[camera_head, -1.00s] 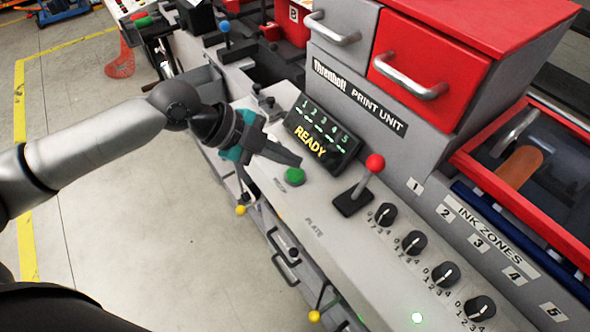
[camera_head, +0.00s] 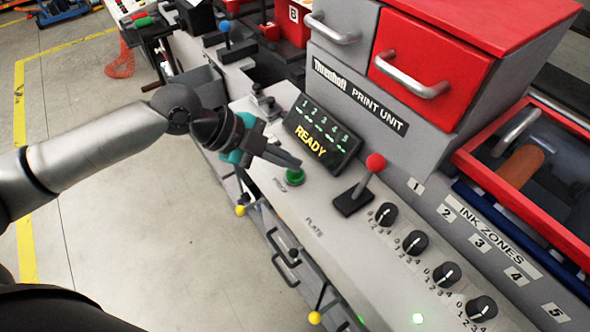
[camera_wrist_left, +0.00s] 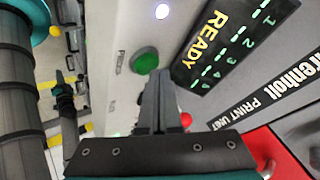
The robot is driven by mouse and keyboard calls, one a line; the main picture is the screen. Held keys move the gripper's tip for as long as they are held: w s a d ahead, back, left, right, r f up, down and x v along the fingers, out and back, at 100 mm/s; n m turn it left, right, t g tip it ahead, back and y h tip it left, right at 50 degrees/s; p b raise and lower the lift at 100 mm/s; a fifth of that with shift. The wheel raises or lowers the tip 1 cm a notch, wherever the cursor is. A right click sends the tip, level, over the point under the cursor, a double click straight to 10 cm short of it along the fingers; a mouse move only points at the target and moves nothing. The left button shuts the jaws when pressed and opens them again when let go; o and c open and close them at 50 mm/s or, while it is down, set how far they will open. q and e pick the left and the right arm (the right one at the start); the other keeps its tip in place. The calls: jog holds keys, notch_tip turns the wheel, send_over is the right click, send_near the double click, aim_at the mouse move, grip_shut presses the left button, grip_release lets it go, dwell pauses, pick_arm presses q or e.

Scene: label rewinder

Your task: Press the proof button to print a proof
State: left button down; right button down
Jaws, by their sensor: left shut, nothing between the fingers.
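The green proof button (camera_head: 295,177) sits on the grey control panel, below the display (camera_head: 322,136) that reads READY. A small label beside it is too blurred to read. My left gripper (camera_head: 298,165) is shut and empty. Its fingertips are right at the far edge of the button and slightly overlap it in the head view; I cannot tell whether they touch it. In the left wrist view the button (camera_wrist_left: 145,61) shows just beyond and left of the closed fingertips (camera_wrist_left: 160,74).
A red-knobbed lever (camera_head: 374,163) stands right of the button on the panel. Several black ink knobs (camera_head: 415,242) run toward the lower right. The print unit's drawers (camera_head: 427,68) with metal handles rise behind. Open floor (camera_head: 130,235) lies left of the machine.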

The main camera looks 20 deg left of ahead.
aim_at(287, 172)
pick_arm(q)
jog(key=shift+f, duration=0.5)
dwell(0.6)
jog(key=shift+r+p, duration=0.7)
jog(key=shift+r, duration=0.3)
notch_tip(287, 172, up, 5)
jog(key=p, duration=0.4)
jog(key=shift+p, duration=0.35)
jog(key=shift+a, duration=0.1)
